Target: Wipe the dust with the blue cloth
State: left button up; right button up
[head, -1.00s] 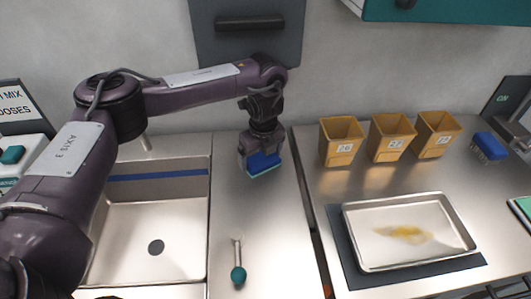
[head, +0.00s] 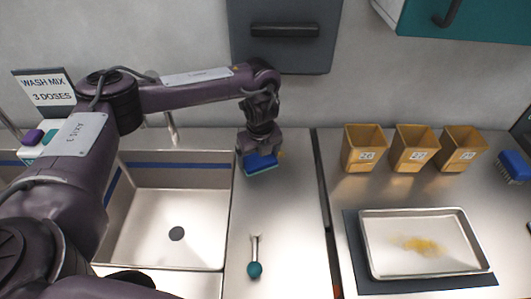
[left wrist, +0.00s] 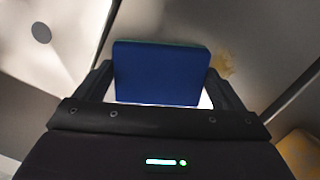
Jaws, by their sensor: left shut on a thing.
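My left gripper (head: 260,158) is shut on the blue cloth (head: 262,163), which looks like a flat, stiff blue pad with a green edge. It also shows between the fingers in the left wrist view (left wrist: 161,74). The cloth is over the steel counter strip just right of the sink; I cannot tell whether it touches the counter. A yellow-brown dusty patch (left wrist: 222,62) lies on the counter beside the cloth in the left wrist view. Another yellow powdery patch (head: 418,244) lies in the metal tray (head: 385,268). My right gripper is not in view.
The sink (head: 150,225) is left of the cloth. A teal-handled utensil (head: 255,268) lies in front on the counter. Several tan bins, one at the left (head: 364,152), stand at the back right, with a blue brush (head: 515,165) beyond. A grey cabinet (head: 282,50) hangs behind.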

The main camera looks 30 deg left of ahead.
aim_at(296, 156)
pick_arm(q)
jog(key=shift+w+a+f+b, duration=0.2)
jog(key=shift+w+a+b, duration=0.05)
jog(key=shift+w+b, duration=0.4)
jog(key=shift+w+a+r+b, duration=0.1)
jog(key=shift+w+a+b, duration=0.25)
jog(key=shift+w, duration=0.25)
jog(key=shift+w+d+r, duration=0.1)
jog(key=shift+w+d, duration=0.05)
jog(key=shift+d, duration=0.3)
jog(key=shift+w+d+r, duration=0.1)
jog(key=shift+w+d, duration=0.05)
jog(key=shift+d, duration=0.25)
jog(key=shift+w+d, duration=0.4)
jog(key=shift+d, duration=0.45)
jog(key=shift+w+d+f+b, duration=0.1)
jog(key=shift+w+d+b, duration=0.15)
jog(key=shift+w+d, duration=0.6)
jog(key=shift+w+d+f+b, duration=0.1)
jog(key=shift+w+d+b, duration=0.15)
jog(key=shift+d, duration=1.2)
jog(key=shift+w+d+f+b, duration=0.1)
jog(key=shift+w+d+b, duration=0.15)
jog(key=shift+w+d, duration=0.6)
jog(key=shift+s+d, duration=0.3)
